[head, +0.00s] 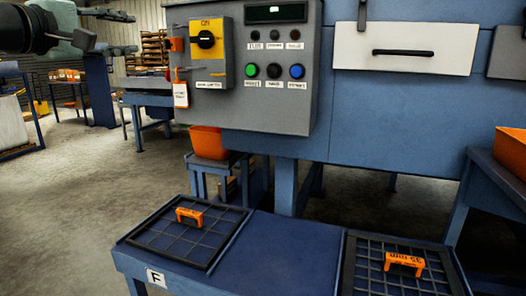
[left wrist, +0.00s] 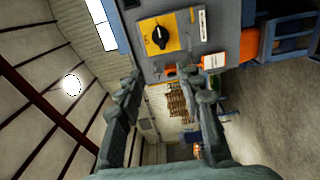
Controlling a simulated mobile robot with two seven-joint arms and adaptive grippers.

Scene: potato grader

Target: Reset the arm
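My left gripper (head: 122,33) is at the upper left of the head view, left of the grey control panel (head: 225,112). Its two grey-green fingers are apart with nothing between them. The left wrist view shows the same open fingers (left wrist: 166,92), pointing toward the panel's edge and the room behind. The panel carries a yellow plate with a black rotary switch (head: 206,40), also in the left wrist view (left wrist: 160,37). A white and orange tag (head: 181,95) hangs at its left side. My right gripper is in neither view.
A blue bench (head: 272,258) in front bears two dark grid screens with orange handles (head: 190,216) (head: 405,262). An orange bin (head: 208,143) stands under the panel; another orange container (head: 511,152) is at the right. The floor at left (head: 75,190) is clear.

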